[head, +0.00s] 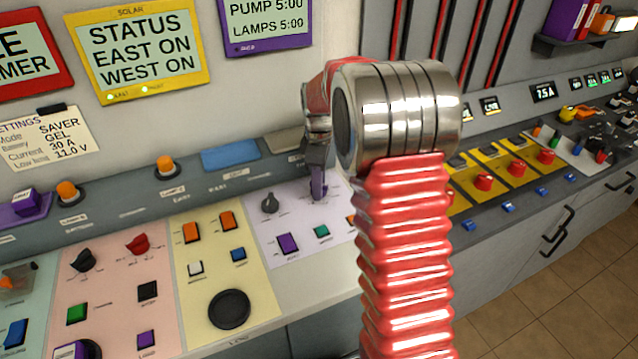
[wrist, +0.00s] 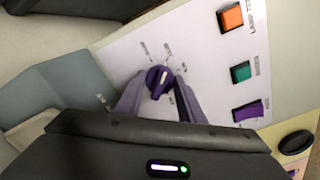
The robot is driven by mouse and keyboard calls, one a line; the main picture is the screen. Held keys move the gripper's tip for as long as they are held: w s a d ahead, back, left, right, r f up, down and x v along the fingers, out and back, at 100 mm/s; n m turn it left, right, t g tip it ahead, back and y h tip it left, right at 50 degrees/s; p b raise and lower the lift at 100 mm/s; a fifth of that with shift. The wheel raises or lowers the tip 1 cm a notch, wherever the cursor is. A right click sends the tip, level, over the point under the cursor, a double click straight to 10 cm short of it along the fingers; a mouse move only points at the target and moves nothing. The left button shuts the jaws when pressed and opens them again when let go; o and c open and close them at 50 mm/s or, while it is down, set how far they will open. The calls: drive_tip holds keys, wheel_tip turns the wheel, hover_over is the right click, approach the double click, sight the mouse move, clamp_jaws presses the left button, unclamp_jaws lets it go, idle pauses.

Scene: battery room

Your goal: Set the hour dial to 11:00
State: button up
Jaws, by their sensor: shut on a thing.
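A purple rotary dial (wrist: 159,80) with a pale pointer mark sits on the light lilac panel (wrist: 120,45), with small printed labels around it that are too blurred to read. My gripper (wrist: 160,95) has its two fingers on either side of this dial and is shut on it. In the head view my gripper (head: 318,190) reaches down to the same lilac panel, and the dial is mostly hidden by the fingers. A dark grey knob (head: 270,203) stands to its left on that panel. I cannot read which of these is marked as the hour dial.
Below the knobs on the lilac panel are a purple switch (head: 288,243) and a green button (head: 321,231). A cream panel (head: 200,285) with orange switches lies to the left. A purple-framed display (head: 265,18) above reads "PUMP 5:00" and "LAMPS 5:00".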

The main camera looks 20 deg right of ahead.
drive_tip(key=o, duration=1)
drive_tip(key=shift+o, duration=0.2)
drive_tip(key=shift+r, duration=0.1)
wheel_tip(320, 180, up, 14)
drive_tip(key=shift+f, duration=0.25)
